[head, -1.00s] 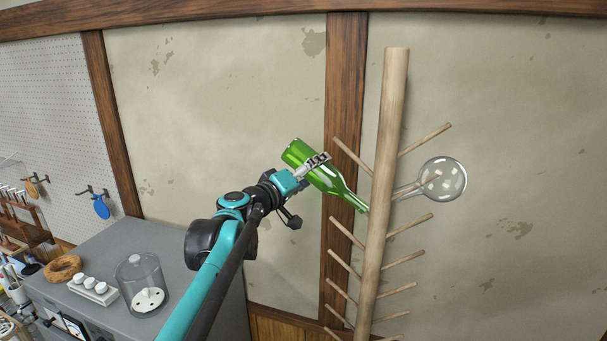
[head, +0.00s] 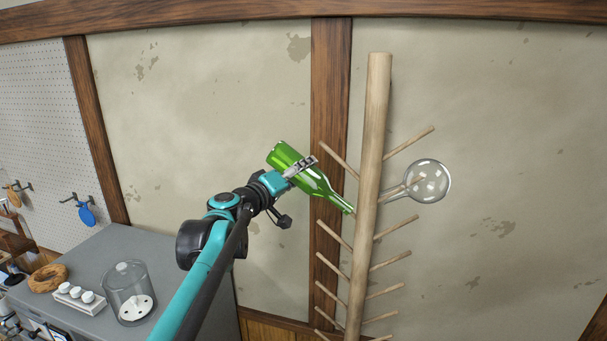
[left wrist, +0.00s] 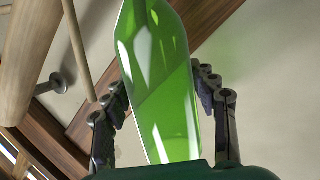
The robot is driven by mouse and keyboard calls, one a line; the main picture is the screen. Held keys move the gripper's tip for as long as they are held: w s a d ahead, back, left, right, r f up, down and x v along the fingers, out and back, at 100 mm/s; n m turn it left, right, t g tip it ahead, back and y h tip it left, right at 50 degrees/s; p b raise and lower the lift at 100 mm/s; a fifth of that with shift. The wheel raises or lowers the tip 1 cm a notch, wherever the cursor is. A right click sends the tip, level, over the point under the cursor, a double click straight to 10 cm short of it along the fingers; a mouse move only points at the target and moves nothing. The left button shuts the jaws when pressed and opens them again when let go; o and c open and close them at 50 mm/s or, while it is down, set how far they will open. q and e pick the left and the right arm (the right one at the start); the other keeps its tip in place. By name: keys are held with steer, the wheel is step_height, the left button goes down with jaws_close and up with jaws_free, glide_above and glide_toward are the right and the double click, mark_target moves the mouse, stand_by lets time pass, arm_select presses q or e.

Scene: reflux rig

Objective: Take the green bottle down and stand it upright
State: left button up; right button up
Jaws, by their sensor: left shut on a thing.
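The green bottle (head: 317,184) is tilted in the head view, with its base up to the left and its neck pointing down to the right towards the wooden drying rack (head: 370,150). My left gripper (head: 301,166) is shut on the body of the bottle. In the left wrist view the bottle (left wrist: 160,80) lies between the two fingers of the left gripper (left wrist: 165,118). The bottle's mouth is close to the rack's post; I cannot tell whether a peg is inside the neck. My right gripper is not in view.
A round glass flask (head: 429,181) hangs on a peg right of the post. Bare pegs stick out below on both sides. A grey bench (head: 190,265) at lower left bears a glass jar (head: 130,292), a white block with small caps (head: 78,296) and a cork ring (head: 48,278).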

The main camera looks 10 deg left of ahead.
arm_select(q)
steer(key=a+r+p, duration=0.6)
steer(key=a+r, duration=0.3)
steer(key=a, duration=0.1)
steer(key=shift+w+a, duration=0.2)
steer(key=shift+a, duration=0.15)
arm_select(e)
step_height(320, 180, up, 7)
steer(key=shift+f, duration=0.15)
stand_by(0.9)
arm_select(q)
steer(key=shift+f, duration=0.1)
stand_by(0.4)
